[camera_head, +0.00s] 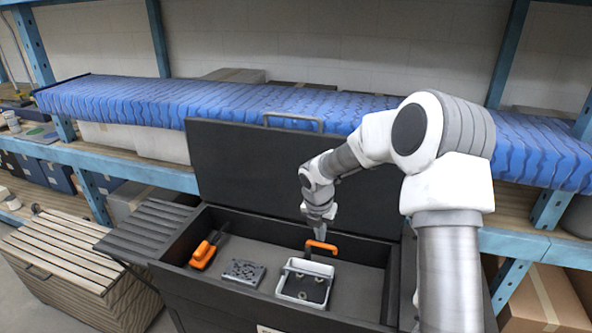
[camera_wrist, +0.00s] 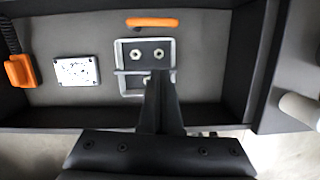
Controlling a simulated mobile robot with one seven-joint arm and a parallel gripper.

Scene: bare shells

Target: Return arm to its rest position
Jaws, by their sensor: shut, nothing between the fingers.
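My gripper (camera_head: 318,228) is shut and empty. It points down over the open dark toolbox (camera_head: 370,308), above a white tray (camera_head: 279,294) in it. In the wrist view the closed fingers (camera_wrist: 158,78) overlap the view of the tray (camera_wrist: 123,58). The tray holds a few small metal nuts. An orange handle (camera_head: 321,246) shows at the tray's far side, close to the gripper in the head view; in the wrist view the handle (camera_wrist: 152,22) lies apart from the fingers. My arm is stretched out over the toolbox from the right.
An orange tool (camera_head: 203,255) and a grey metal plate (camera_head: 243,272) lie left in the toolbox. The raised lid (camera_head: 245,165) stands behind. A blue-covered shelf (camera_head: 130,100) runs along the back. A slatted wooden chest (camera_head: 70,260) stands left, a cardboard box (camera_head: 545,298) right.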

